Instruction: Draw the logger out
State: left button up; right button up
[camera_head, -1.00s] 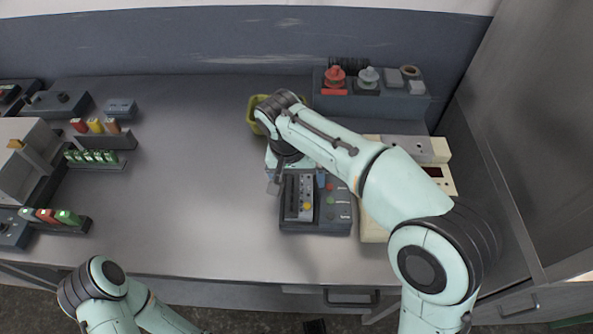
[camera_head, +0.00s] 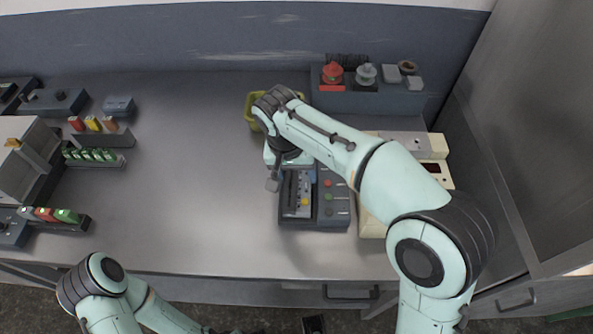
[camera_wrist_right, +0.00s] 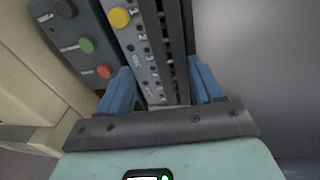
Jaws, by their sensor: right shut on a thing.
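The logger is a slim grey module (camera_head: 301,196) with a yellow button. It stands in the left part of a dark instrument box (camera_head: 333,222). In the right wrist view its grey face (camera_wrist_right: 135,55) runs between my blue fingers, with a dark ridged side beside it. My right gripper (camera_wrist_right: 163,88) is shut on the logger near its far end. In the head view the right gripper (camera_head: 289,172) sits over the box's far left corner, its fingers partly hidden by my wrist. My left arm crosses the lower left corner; its gripper cannot be made out.
Red, green and dark buttons (camera_head: 327,197) line the box's right part. A cream device (camera_head: 372,222) stands close on its right. A yellow-green bin (camera_head: 252,101) is behind my wrist. Racks with coloured modules (camera_head: 101,139) stand at the left. The middle bench (camera_head: 190,190) is clear.

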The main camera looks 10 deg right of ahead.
jog(key=shift+r+p, duration=0.6)
jog(key=shift+r, duration=0.2)
jog(key=shift+r+p, duration=0.95)
jog(key=shift+r, duration=0.15)
